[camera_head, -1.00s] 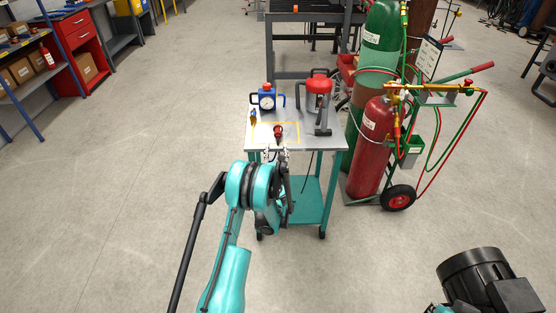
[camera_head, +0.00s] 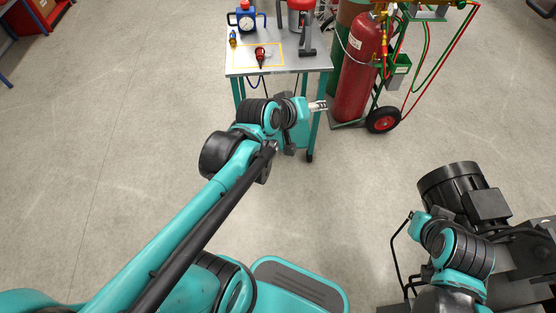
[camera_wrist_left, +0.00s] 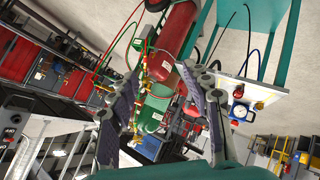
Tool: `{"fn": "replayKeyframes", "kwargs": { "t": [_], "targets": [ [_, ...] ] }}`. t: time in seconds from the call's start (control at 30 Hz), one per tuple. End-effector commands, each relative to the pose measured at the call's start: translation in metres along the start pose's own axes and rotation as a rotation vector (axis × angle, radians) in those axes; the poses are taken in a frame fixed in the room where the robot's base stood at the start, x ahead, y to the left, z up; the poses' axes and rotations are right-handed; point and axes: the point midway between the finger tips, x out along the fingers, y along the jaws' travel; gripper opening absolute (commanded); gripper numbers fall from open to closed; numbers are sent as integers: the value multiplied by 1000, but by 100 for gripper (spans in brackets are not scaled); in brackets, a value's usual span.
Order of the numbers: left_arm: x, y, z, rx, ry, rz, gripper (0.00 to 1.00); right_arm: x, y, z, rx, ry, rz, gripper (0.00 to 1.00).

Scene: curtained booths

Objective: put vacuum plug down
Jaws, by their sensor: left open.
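A small red plug with a dark part (camera_head: 261,55) lies on top of the grey table (camera_head: 286,66), inside a yellow outlined rectangle. I take it to be the vacuum plug. It also shows in the left wrist view (camera_wrist_left: 260,103), to the right of my fingers. My left gripper (camera_head: 320,105) is in front of the table, beyond its near right edge, and points right. In the left wrist view its two fingers (camera_wrist_left: 162,85) stand apart with nothing between them. My right arm shows at the lower right, but its gripper cannot be made out.
A blue gauge device (camera_head: 246,18) and a red-topped device (camera_head: 302,22) stand on the table. A red gas cylinder (camera_head: 357,65) on a wheeled cart is to its right. A black motor (camera_head: 450,188) is at the lower right. The floor on the left is clear.

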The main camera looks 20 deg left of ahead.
Motion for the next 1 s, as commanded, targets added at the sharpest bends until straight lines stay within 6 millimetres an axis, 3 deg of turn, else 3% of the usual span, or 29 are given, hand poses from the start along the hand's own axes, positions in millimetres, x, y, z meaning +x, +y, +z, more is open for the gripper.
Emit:
{"fn": "replayKeyframes", "kwargs": {
  "t": [0.03, 0.1, 0.3, 0.47, 1.0],
  "targets": [
    [-17, -13, 24, 110, -38, -43, 49, 0, 0, 0, 0, 0, 0, 0],
    [-36, -33, 51, 263, -92, -106, 49, 0, 0, 0, 0, 0, 0, 0],
    [-71, -79, 96, 539, -199, -223, 49, 0, 0, 0, 0, 0, 0, 0],
    [-78, -90, 105, 602, -226, -250, 49, 0, 0, 0, 0, 0, 0, 0],
    [-78, -90, 104, 599, -224, -248, 49, 0, 0, 0, 0, 0, 0, 0]
  ]
}}
